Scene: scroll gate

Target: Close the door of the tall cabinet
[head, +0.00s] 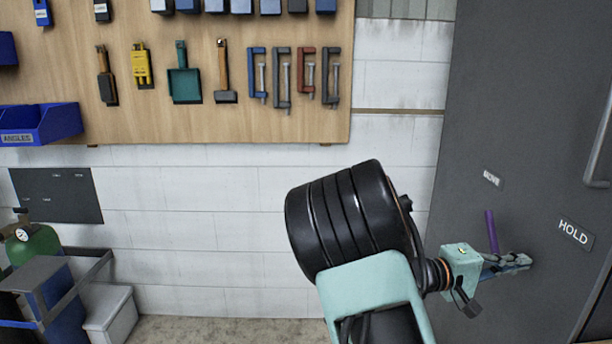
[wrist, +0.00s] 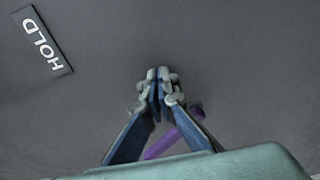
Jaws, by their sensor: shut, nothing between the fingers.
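The tall cabinet's dark grey front (head: 520,110) fills the right side of the head view and the background of the wrist view (wrist: 240,60). A grey bar handle (head: 598,150) is at the right edge. A white HOLD label (head: 575,232) is on the panel and also shows in the wrist view (wrist: 47,42). How far the door stands open is unclear. My gripper (head: 527,263) is shut and empty, its tips in front of the panel, left of and below the HOLD label; contact cannot be told. In the wrist view its fingertips (wrist: 160,78) meet.
A purple rod (head: 491,232) stands beside my gripper, partly hidden behind a finger in the wrist view (wrist: 168,142). A wooden tool board (head: 200,120) hangs on the white wall. A green tank (head: 35,250) and a light box (head: 112,315) stand at lower left.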

